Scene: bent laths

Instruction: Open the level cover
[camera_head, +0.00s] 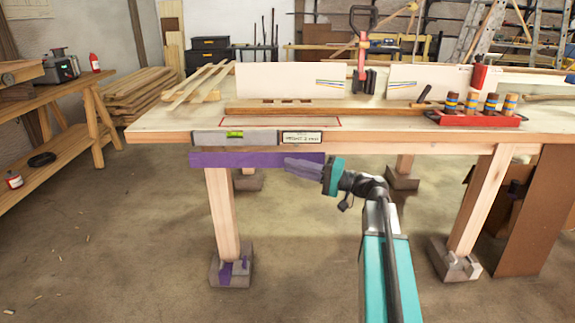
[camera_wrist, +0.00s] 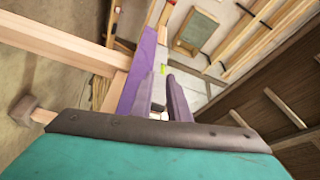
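A grey level (camera_head: 262,138) with a bright green window is set along the table's front edge. I cannot tell a separate cover from the level's grey face. My gripper (camera_head: 287,164) is just below and in front of the table edge, right of the level's middle and under a labelled plate. In the wrist view its two purple-grey fingers (camera_wrist: 167,74) point towards the level, with a narrow gap between them. I see nothing held. Finger contact with the level cannot be told.
A purple strip (camera_head: 220,160) runs beneath the level, close to my fingers. A table leg (camera_head: 222,210) stands below left. Laths (camera_head: 195,85) and a red tray (camera_head: 478,119) lie on top. The floor before the table is clear.

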